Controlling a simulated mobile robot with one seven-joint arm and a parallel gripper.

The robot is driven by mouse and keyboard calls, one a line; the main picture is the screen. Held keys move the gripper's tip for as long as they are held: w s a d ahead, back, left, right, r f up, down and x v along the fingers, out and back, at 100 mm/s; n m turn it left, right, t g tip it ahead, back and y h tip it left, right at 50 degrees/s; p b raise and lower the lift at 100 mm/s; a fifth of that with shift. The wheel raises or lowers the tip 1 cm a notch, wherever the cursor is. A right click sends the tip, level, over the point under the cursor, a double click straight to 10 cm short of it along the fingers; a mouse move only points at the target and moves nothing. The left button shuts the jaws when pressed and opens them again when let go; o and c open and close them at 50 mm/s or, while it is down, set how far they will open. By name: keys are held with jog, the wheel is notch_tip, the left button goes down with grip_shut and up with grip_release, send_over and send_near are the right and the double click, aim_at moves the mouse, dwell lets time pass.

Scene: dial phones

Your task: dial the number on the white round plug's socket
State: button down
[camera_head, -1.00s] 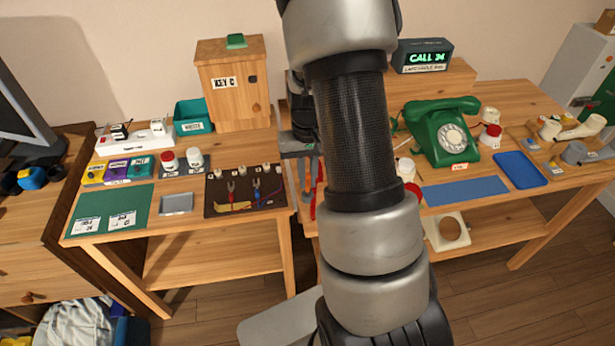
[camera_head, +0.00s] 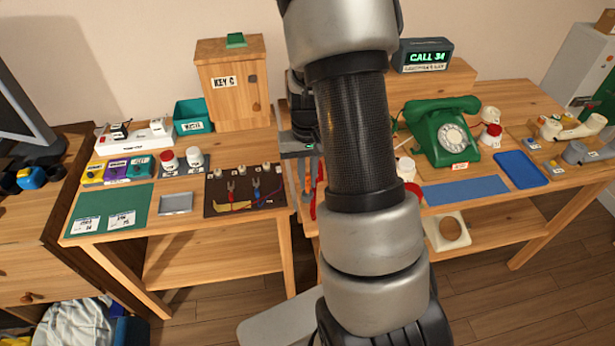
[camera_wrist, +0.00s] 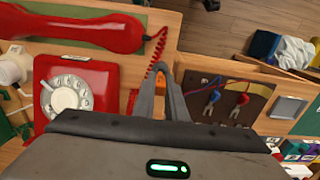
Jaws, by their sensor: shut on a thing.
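A white power strip (camera_head: 133,138) stands at the back left of the left table. A white plug (camera_head: 157,126) and a dark plug (camera_head: 119,131) sit on it; socket numbers are too small to read. A red dial phone (camera_wrist: 75,88) shows in the wrist view. Its red handset (camera_wrist: 75,30) lies off it on a green surface, joined by a coiled cord. A green dial phone (camera_head: 441,130) stands on the right table. My gripper (camera_wrist: 165,68) is shut between the red phone and a dark tool board; what it holds cannot be made out.
The dark board (camera_head: 243,188) carries pliers and wires. A wooden key box (camera_head: 237,110) and a teal bin (camera_head: 192,117) stand behind. A display (camera_head: 424,56) reads CALL 34. My arm hides much of the middle. A blue mat (camera_head: 464,190) is bare.

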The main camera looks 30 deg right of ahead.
jog(key=shift+f+b, duration=0.8)
jog(key=shift+f, duration=0.35)
jog(key=c, duration=1.7)
grip_release()
notch_tip(320, 180, up, 18)
jog(key=p, duration=0.2)
jog(key=shift+f+p, duration=0.2)
jog(key=shift+p, duration=0.2)
jog(key=shift+f, duration=0.1)
